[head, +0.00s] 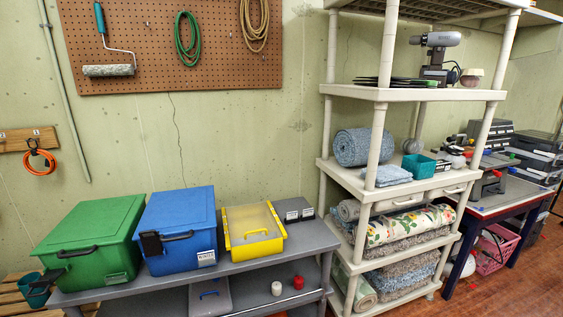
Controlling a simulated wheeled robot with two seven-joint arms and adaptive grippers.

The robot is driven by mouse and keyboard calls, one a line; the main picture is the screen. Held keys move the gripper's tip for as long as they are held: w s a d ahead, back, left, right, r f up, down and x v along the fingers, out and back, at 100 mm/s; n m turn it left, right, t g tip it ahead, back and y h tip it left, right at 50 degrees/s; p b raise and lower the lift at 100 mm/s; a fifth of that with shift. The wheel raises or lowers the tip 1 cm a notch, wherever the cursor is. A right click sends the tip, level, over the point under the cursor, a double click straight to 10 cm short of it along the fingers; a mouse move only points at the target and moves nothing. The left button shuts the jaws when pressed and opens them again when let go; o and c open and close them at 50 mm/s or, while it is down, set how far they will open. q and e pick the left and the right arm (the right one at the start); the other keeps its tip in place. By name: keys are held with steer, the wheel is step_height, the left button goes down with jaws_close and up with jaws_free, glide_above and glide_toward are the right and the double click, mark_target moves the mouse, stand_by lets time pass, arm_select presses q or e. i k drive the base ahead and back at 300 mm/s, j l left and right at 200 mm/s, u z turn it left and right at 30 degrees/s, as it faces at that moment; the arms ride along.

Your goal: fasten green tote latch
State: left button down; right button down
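The green tote (95,232) stands at the left end of the grey bench, with its lid resting on top. A black handle (77,251) is on its front. A dark latch-like piece (46,281) sticks out at its front left corner, low on the wall; it looks swung away from the lid, but it is small and I cannot be sure. Neither of my grippers is in view.
A blue tote (182,221) with a black latch (151,243) stands close right of the green tote. A yellow case (253,232) and small dark boxes (293,210) follow on the grey bench (312,236). A teal cup (34,292) is at lower left. A cream shelf unit (398,95) stands right.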

mark_target(49, 277)
steer(key=u, duration=1.8)
